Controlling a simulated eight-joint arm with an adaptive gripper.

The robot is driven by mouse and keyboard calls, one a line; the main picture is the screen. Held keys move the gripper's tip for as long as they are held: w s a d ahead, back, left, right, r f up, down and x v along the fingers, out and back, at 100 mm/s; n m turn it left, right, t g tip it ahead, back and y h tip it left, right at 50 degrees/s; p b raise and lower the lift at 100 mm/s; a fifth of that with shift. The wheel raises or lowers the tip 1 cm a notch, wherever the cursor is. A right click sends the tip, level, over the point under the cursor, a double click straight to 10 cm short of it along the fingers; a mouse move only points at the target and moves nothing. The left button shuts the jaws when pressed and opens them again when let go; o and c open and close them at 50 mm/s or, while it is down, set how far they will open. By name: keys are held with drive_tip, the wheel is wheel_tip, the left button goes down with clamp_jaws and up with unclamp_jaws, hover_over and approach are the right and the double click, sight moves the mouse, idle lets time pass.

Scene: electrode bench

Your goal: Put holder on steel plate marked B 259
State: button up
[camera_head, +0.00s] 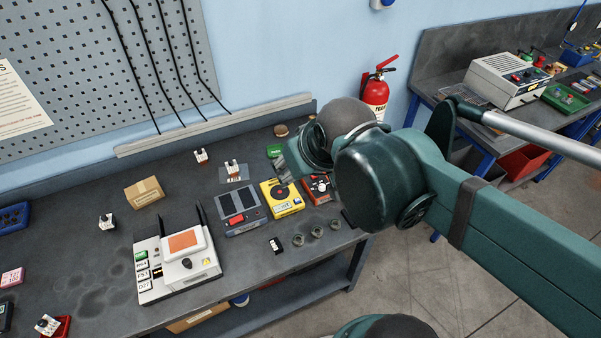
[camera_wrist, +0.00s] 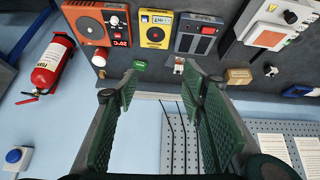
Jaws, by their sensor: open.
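Several small white holders with red and dark parts are in the head view. One holder (camera_head: 201,156) stands at the back of the bench, another (camera_head: 107,222) at the left, and one (camera_head: 47,325) is at a red tray. A flat grey plate (camera_head: 224,176) lies at the back middle with a white and red piece (camera_head: 233,166) on or just behind it. No B 259 marking is legible. My gripper (camera_wrist: 160,78) is open and empty in the wrist view, above the bench's back edge; my arm hides most of it in the head view.
A cardboard box (camera_head: 144,193), a grey device (camera_head: 239,210), a yellow device (camera_head: 281,198) and a white instrument (camera_head: 176,262) stand on the bench. Round metal pieces (camera_head: 316,231) lie near the front edge. A pegboard (camera_head: 80,70) rises behind; a fire extinguisher (camera_head: 375,95) hangs right.

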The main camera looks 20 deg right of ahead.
drive_tip(key=shift+s+d+f+m, duration=0.1)
drive_tip(key=shift+s+f+m, duration=0.1)
drive_tip(key=shift+s, duration=0.2)
drive_tip(key=shift+s+d+f+m, duration=0.1)
drive_tip(key=shift+s+f+m, duration=0.1)
drive_tip(key=shift+s, duration=0.2)
